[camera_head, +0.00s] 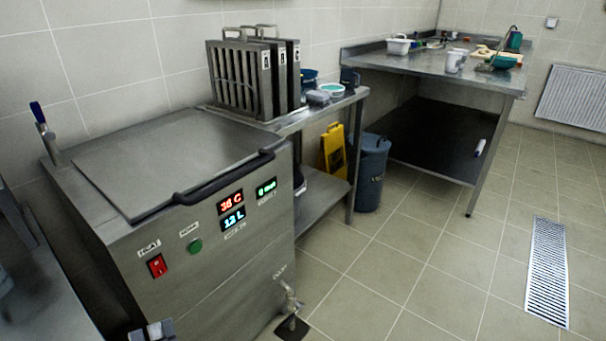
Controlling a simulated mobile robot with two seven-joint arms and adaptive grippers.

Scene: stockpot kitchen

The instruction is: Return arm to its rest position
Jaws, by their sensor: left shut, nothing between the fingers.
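My left gripper (152,331) shows only in part at the bottom edge, at lower left, in front of the steel stockpot unit (215,265). Its fingers are shut with nothing between them. I cannot tell how far it is from the unit's front. The unit has a closed flat lid (165,158) with a black handle (224,182). Its front carries a red switch (157,265), a green button (195,246), lit displays reading about 36 C and 12 L, and a tap (290,301) low down. My right gripper is out of view.
Steel filter racks (240,80) stand behind the unit on a side table (312,116). A yellow sign (333,150) and a grey bin (371,172) stand beyond. A steel worktable (430,62) holds small items. The tiled floor at right is clear, with a drain grate (547,272).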

